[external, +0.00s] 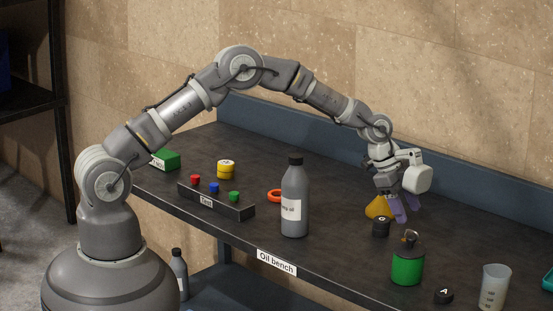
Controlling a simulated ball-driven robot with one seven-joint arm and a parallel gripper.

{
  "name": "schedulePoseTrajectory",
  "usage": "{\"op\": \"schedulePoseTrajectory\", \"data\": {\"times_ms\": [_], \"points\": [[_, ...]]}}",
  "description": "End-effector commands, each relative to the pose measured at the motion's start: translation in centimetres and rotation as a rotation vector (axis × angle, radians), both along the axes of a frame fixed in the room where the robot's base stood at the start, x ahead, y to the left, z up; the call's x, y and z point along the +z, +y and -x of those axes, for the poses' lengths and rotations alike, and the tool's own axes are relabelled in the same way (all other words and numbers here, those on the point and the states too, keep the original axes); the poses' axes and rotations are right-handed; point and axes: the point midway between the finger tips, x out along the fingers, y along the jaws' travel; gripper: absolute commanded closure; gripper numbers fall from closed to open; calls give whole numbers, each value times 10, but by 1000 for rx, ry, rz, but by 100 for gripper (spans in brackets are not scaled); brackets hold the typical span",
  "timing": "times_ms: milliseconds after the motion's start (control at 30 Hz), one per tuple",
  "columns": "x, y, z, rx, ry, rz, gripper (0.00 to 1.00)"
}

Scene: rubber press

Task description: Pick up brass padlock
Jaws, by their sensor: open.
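I cannot make out a brass padlock for certain. A small brass-coloured loop (410,237) shows at the top of a green can with a dark upper part (407,266); whether it belongs to a padlock is too small to tell. My gripper (406,207) is open and empty, with purple fingers pointing down. In the picture it is above the green can and the loop, apart from both. A yellow tapered object (377,207) shows just left of the fingers, partly covered by them.
A black lettered cylinder (380,228) stands below the yellow object. A grey bottle (295,205), an orange ring (274,196) and a button block (215,201) are further left. A black piece marked A (443,296) and a clear cup (495,288) stand near the front right edge.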

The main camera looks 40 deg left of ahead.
Motion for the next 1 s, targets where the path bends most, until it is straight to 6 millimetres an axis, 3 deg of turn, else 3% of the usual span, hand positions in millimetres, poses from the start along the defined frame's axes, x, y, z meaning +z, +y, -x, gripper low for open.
{"op": "schedulePoseTrajectory", "data": {"times_ms": [500,767,867,1000], "points": [[-68,-26,-9,-5,3,-2,47],[-73,-29,-11,-5,2,-1,47],[-73,-29,-11,-4,3,-2,66],[-72,-29,-11,-4,3,-2,98]]}}
